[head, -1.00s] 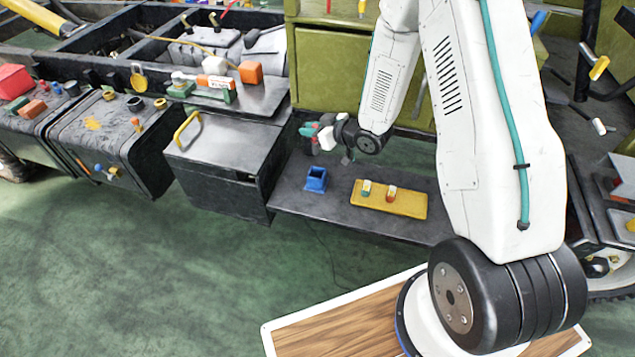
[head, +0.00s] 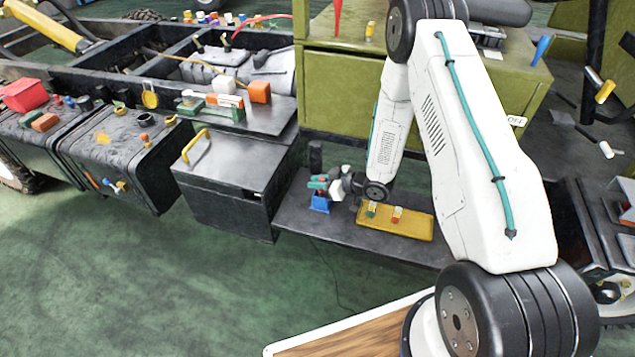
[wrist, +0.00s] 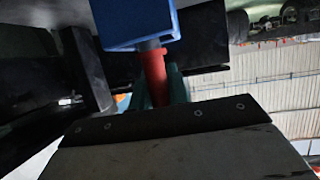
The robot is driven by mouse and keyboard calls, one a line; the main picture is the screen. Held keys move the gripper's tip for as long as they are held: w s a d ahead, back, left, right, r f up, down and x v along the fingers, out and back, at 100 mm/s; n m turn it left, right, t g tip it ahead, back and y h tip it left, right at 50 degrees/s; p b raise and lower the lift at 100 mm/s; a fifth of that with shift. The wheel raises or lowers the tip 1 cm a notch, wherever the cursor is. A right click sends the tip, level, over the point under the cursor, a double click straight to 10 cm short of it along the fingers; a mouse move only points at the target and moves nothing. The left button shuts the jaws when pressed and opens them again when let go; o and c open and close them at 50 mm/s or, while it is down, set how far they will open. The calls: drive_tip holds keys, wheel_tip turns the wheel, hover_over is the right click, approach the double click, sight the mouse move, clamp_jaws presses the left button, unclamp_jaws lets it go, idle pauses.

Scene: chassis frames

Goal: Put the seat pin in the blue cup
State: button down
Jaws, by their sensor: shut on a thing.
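The blue cup (head: 320,204) stands on the dark shelf, and its blue wall fills the top middle of the wrist view (wrist: 140,22). My gripper (head: 318,184) is right at the cup, just above it in the head view. In the wrist view its teal fingers (wrist: 158,88) are shut on the seat pin, a red shaft (wrist: 154,73) with a dark grey end. The grey end meets the edge of the blue cup in the picture. I cannot tell whether it is inside the cup, as the opening is hidden.
A yellow tray (head: 418,228) with two small coloured pieces lies right of the cup on the shelf (head: 290,215). A dark box (head: 225,190) with a yellow handle stands close on the left. The olive cabinet (head: 345,90) rises behind.

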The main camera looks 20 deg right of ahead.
drive_tip(key=shift+f, duration=0.1)
drive_tip(key=c, duration=1.3)
unclamp_jaws()
drive_tip(key=shift+c, duration=0.2)
